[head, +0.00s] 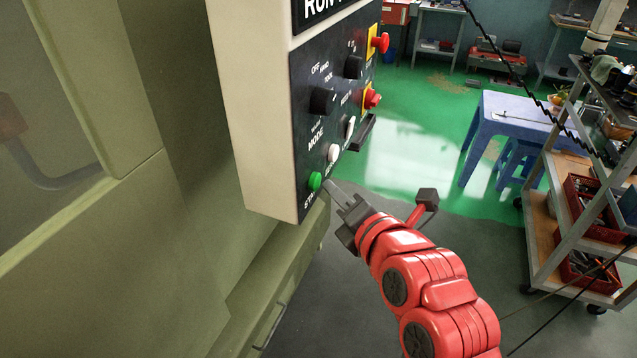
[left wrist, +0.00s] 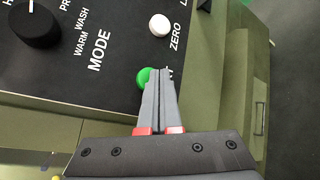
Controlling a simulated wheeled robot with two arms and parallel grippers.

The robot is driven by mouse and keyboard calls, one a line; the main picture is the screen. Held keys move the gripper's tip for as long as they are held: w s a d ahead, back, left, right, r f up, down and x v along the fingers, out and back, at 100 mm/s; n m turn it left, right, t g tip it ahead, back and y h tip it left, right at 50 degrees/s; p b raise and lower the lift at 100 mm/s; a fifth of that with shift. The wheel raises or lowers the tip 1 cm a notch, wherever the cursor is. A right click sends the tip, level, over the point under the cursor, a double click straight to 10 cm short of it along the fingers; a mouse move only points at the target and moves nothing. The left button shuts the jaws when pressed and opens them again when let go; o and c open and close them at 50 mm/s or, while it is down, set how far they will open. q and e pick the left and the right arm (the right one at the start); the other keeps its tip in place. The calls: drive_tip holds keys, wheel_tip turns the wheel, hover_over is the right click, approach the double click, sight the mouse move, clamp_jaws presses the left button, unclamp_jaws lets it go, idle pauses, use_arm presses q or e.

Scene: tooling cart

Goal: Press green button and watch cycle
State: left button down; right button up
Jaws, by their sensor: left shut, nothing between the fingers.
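The green button (head: 315,181) is at the bottom corner of the machine's black control panel (head: 312,125). My left gripper (head: 328,184) is shut and empty, with its tips right beside the button in the head view. In the left wrist view the closed fingertips (left wrist: 156,74) overlap the green button (left wrist: 143,76), and part of its face is hidden behind them. I cannot tell whether the tips touch the button or whether it is pressed in. My right gripper is not in view.
A white button (head: 333,153), black knobs (head: 322,100) and red buttons (head: 372,98) sit on the same panel. The green machine body (head: 100,250) fills the left. A tool cart (head: 540,225) and a blue table (head: 510,112) stand right, with open floor between.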

use_arm(q)
drive_tip(key=shift+s+d, duration=0.1)
drive_tip(key=shift+d, duration=0.25)
